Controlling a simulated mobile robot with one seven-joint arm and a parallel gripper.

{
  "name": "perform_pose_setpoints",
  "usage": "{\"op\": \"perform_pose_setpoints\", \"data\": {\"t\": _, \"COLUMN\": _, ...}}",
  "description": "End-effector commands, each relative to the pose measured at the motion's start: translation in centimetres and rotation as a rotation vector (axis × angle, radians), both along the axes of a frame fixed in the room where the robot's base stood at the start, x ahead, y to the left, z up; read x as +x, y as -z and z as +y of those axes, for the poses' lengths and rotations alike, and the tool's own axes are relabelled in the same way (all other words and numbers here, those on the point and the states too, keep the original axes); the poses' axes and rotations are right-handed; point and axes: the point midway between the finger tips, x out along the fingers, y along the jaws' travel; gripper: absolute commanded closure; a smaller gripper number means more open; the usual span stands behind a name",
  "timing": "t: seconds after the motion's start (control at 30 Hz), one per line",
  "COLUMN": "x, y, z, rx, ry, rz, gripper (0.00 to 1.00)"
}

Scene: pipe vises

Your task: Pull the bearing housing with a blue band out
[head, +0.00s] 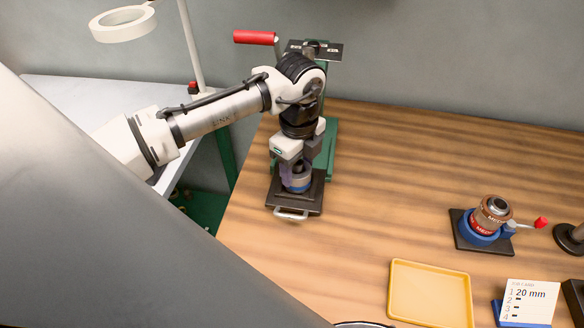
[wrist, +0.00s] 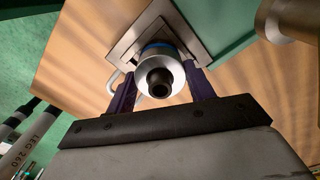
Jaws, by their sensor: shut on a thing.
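The bearing housing with a blue band (head: 297,187) stands upright on a black base plate (head: 311,199) at the front of the green press. In the wrist view the housing (wrist: 162,66) is a silver cylinder with a dark central bore, and a sliver of its blue band shows near the plate (wrist: 122,46). My gripper (head: 298,174) comes from above and is shut on the housing. In the wrist view its two purple fingers (wrist: 160,76) lie on either side of it. The head view hides the housing's upper part behind my gripper.
The green press (head: 330,150) has a red-handled lever (head: 254,37). The middle table is clear.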

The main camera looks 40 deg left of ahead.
Motion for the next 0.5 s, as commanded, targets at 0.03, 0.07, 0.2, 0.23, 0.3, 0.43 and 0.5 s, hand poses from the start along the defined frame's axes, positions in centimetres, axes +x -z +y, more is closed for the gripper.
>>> {"op": "perform_pose_setpoints", "data": {"t": 0.03, "x": 0.03, "y": -0.23, "z": -0.01, "rx": 0.0, "ry": 0.0, "rz": -0.001, "gripper": 0.74}}
{"op": "perform_pose_setpoints", "data": {"t": 0.07, "x": 0.03, "y": -0.27, "z": -0.01, "rx": 0.0, "ry": 0.0, "rz": -0.001, "gripper": 0.74}}
{"op": "perform_pose_setpoints", "data": {"t": 0.2, "x": 0.04, "y": -0.42, "z": -0.02, "rx": 0.0, "ry": 0.0, "rz": -0.002, "gripper": 0.74}}
{"op": "perform_pose_setpoints", "data": {"t": 0.23, "x": 0.05, "y": -0.43, "z": -0.01, "rx": 0.0, "ry": 0.0, "rz": -0.002, "gripper": 0.74}}
{"op": "perform_pose_setpoints", "data": {"t": 0.3, "x": 0.04, "y": -0.45, "z": -0.01, "rx": 0.0, "ry": 0.0, "rz": -0.002, "gripper": 0.74}}
{"op": "perform_pose_setpoints", "data": {"t": 0.43, "x": 0.05, "y": -0.76, "z": -0.01, "rx": 0.0, "ry": 0.0, "rz": -0.002, "gripper": 0.74}}
{"op": "perform_pose_setpoints", "data": {"t": 0.5, "x": 0.05, "y": -1.1, "z": -0.01, "rx": 0.0, "ry": 0.0, "rz": -0.002, "gripper": 0.74}}
